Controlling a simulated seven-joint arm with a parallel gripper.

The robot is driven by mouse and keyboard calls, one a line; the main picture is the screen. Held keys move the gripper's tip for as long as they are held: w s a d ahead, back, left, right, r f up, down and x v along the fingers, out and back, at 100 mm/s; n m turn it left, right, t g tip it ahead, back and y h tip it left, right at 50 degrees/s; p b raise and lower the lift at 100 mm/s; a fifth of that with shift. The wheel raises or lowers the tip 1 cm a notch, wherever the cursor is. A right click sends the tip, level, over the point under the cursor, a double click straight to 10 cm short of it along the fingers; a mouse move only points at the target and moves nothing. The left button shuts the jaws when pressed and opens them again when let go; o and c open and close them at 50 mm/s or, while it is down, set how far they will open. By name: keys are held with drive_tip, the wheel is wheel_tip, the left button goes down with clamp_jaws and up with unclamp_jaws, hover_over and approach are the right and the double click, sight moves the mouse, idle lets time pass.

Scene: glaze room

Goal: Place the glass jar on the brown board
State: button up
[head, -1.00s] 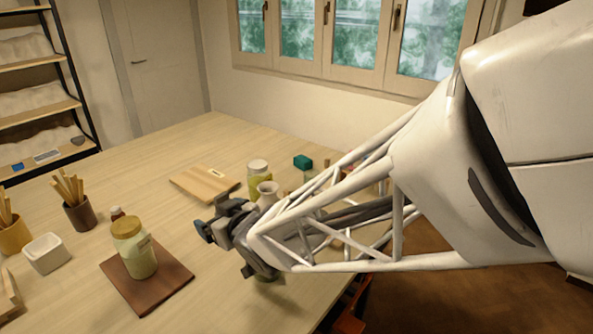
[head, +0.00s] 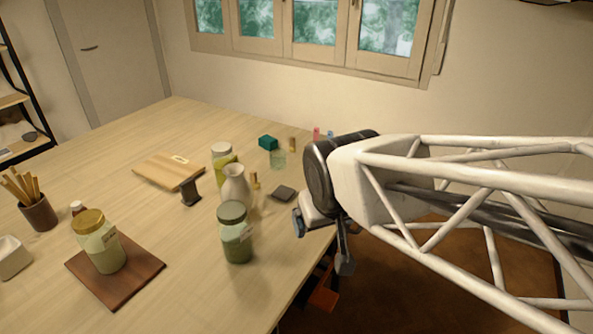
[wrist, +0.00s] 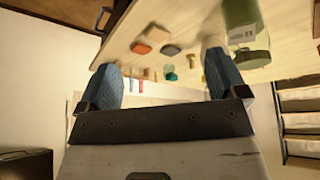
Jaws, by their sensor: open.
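A glass jar with a gold lid and pale green contents (head: 98,240) stands upright on the dark brown board (head: 138,277) at the left front in the head view. A second glass jar, with a dark green lid (head: 236,232), stands upright on the bare table near its right edge. My gripper (head: 322,243) is open and empty, to the right of the dark-lidded jar and apart from it, at the table's edge. In the wrist view my gripper (wrist: 165,82) has its blue fingertips spread with nothing between them. A labelled green jar (wrist: 245,35) shows beyond the right finger there.
A white vase (head: 236,187) and a white-lidded jar (head: 222,158) stand just behind the dark-lidded jar. A brush cup (head: 39,215) stands left. Table between the two boards is clear.

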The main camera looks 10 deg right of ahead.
drive_tip(key=s+d+m+g, duration=0.1)
drive_tip(key=s+d+g, duration=0.1)
drive_tip(key=s, duration=0.4)
drive_tip(key=shift+s+r, duration=0.35)
drive_tip(key=shift+r, duration=0.1)
